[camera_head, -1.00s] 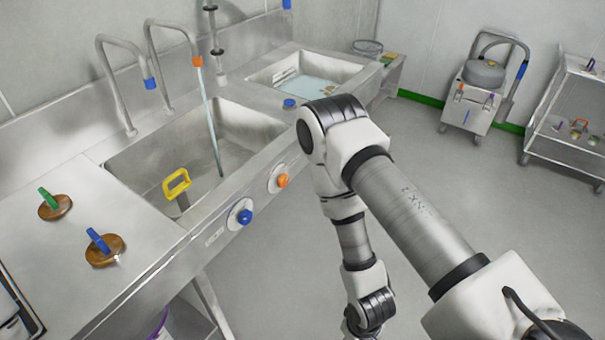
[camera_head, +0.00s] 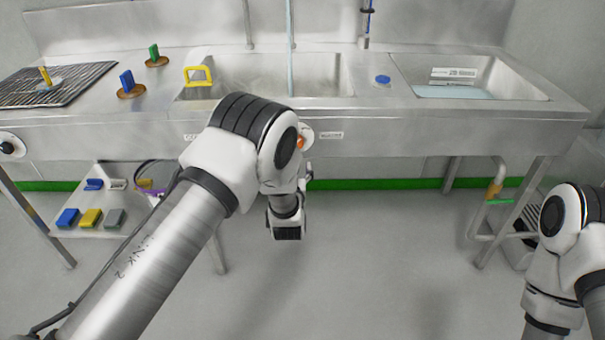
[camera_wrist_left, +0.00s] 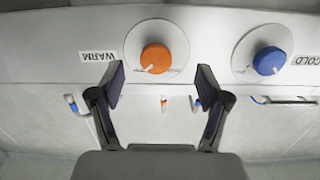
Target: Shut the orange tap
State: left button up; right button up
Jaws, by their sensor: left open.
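The orange tap is a round orange knob (camera_wrist_left: 156,59) on a pale disc on the sink's front panel, beside a WARM label. In the head view only a bit of the orange knob (camera_head: 301,142) shows past my left arm. My left gripper (camera_wrist_left: 161,82) is open and empty. Its fingers lie to either side of the orange knob in the wrist view, apparently short of it, not closed on it. A thin pale-blue stream (camera_head: 290,45) falls into the left basin. My right arm is at the right edge; its gripper is out of view.
A blue knob (camera_wrist_left: 269,61) with a COLD label sits right of the orange one in the wrist view. The sink counter (camera_head: 452,125) runs across the back. A yellow handle (camera_head: 198,76) stands at the left basin. A low shelf (camera_head: 140,222) holds coloured blocks. The middle floor is clear.

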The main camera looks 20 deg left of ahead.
pick_arm(q)
jog(key=shift+n+t+y, duration=0.3)
jog(key=shift+t, duration=0.2)
jog(key=x, duration=0.3)
jog(key=r+x, duration=0.1)
jog(key=x, duration=0.5)
jog(key=shift+w+d+r, duration=0.25)
jog(key=shift+d+r, duration=0.15)
jog(key=c, duration=1.2)
